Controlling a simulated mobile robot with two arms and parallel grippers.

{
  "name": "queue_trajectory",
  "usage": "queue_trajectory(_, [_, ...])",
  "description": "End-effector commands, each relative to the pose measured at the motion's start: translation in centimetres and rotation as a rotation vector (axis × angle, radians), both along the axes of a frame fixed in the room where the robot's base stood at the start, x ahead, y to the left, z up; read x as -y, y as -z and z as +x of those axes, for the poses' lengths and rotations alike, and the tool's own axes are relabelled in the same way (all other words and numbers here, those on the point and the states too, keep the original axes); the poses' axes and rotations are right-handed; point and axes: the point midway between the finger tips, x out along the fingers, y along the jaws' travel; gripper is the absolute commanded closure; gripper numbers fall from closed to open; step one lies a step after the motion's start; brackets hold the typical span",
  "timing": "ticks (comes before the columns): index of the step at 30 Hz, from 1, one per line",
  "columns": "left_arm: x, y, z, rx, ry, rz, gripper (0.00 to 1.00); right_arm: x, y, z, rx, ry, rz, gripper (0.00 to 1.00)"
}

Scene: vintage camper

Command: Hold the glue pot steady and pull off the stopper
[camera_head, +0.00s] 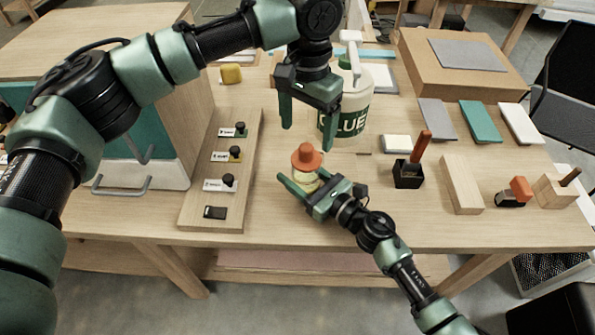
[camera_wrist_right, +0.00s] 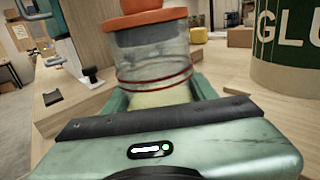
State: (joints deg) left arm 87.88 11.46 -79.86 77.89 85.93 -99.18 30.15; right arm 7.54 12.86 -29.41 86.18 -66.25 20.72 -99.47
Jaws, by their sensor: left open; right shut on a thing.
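The glue pot (camera_head: 305,181) is a small clear jar with pale yellow contents, upright on the table. An orange stopper (camera_head: 306,157) sits in its mouth. In the right wrist view the jar (camera_wrist_right: 150,62) has red rings, and the stopper (camera_wrist_right: 145,20) fills the top edge. My right gripper (camera_head: 307,182) is shut on the jar's lower part, one finger on each side (camera_wrist_right: 158,95); the stopper is clear of these fingers. My left gripper (camera_head: 308,136) is open, pointing down just above and behind the stopper, apparently not touching it.
A big white and green GLUE bottle (camera_head: 352,120) stands right behind my left gripper. A board with switches (camera_head: 197,192) lies to the left. A black holder with an orange-handled tool (camera_head: 408,174) and a wood block (camera_head: 461,184) stand right.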

Motion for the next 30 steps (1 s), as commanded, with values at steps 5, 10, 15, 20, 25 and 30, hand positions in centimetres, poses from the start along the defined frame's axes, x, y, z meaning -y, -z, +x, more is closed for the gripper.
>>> queue_trajectory(5, [-0.1,2.6,0.0,-0.001,0.000,0.001,0.20,-0.1,0.0,0.0,-0.001,-0.001,0.001,0.92])
queue_trajectory(10, [0.0,4.7,-0.1,-0.002,0.001,-0.002,0.20,-0.1,0.0,0.0,-0.001,-0.001,0.001,0.92])
queue_trajectory(15, [0.0,6.0,0.0,0.000,0.001,-0.001,0.20,-0.1,0.0,0.0,-0.001,-0.001,0.001,0.92])
queue_trajectory(20, [0.0,6.4,0.0,0.001,0.001,-0.002,0.20,-0.1,0.0,0.0,-0.001,-0.001,0.001,0.92])
queue_trajectory(25, [0.0,6.4,0.0,0.001,0.002,-0.002,0.20,0.0,0.0,0.0,-0.001,-0.001,0.001,0.92])
queue_trajectory(30, [0.0,6.4,0.0,0.002,0.002,-0.001,0.53,0.0,0.0,0.0,-0.001,-0.001,0.001,0.92])
